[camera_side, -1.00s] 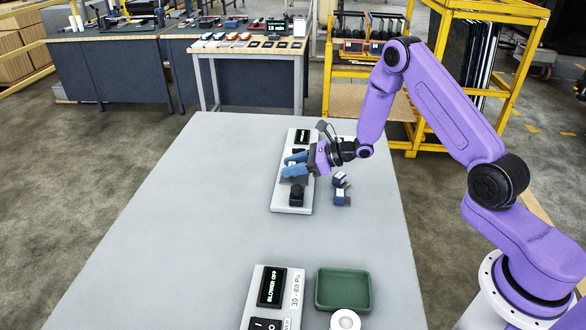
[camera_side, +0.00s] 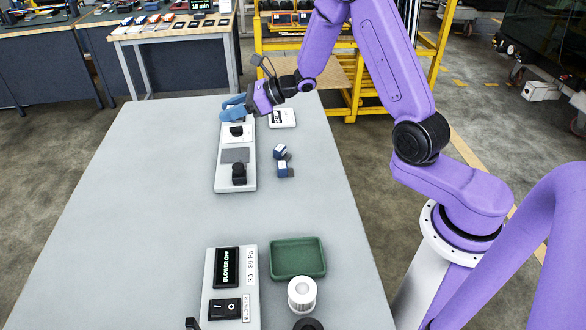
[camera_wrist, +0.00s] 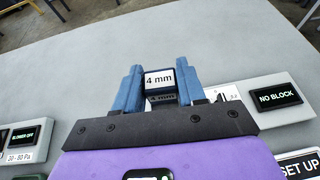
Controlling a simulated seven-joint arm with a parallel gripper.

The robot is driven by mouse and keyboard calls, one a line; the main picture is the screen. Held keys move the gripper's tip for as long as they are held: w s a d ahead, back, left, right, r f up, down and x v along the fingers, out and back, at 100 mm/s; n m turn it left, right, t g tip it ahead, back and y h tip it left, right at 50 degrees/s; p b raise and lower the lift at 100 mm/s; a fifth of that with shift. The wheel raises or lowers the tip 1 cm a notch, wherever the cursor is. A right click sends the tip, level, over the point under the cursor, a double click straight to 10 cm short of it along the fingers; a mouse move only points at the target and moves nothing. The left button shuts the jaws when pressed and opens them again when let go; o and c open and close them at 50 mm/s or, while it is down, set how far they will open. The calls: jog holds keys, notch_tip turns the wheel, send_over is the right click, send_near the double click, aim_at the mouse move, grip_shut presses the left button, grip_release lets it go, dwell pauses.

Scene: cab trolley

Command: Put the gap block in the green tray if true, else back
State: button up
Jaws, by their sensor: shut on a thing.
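My gripper (camera_wrist: 160,88) is shut on a dark block (camera_wrist: 152,100) whose white label reads "4 mm", held between the blue fingers. In the side view my gripper (camera_side: 232,108) is above the far end of a long pale fixture (camera_side: 222,181); the block cannot be made out there. In the wrist view the fixture's display (camera_wrist: 277,97) reads "NO BLOCK". Two dark blue blocks with white labels, one (camera_side: 281,152) behind the other (camera_side: 283,170), stand on the table right of the fixture. The green tray (camera_side: 298,241) is empty, near the table's front right.
A blower panel (camera_side: 208,275), its display (camera_side: 227,267) reading "BLOWER OFF", lies left of the tray. A white ribbed cylinder (camera_side: 302,294) and a dark round part (camera_side: 308,324) stand in front of the tray. A "SET UP" card (camera_wrist: 300,163) lies right of the fixture. The table's left side is clear.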

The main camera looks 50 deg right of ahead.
jog(key=s+d+r+m+t+h, duration=0.1)
jog(key=s+d+r+m+h, duration=0.1)
jog(key=s, duration=0.5)
jog(key=s+d+r+m+t+h, duration=0.1)
jog(key=s+d+r+m+h, duration=0.1)
jog(key=s+r, duration=0.3)
jog(key=shift+s+d+r+m+t+h, duration=0.15)
jog(key=shift+s+m+t+h, duration=0.25)
jog(key=shift+s, duration=0.7)
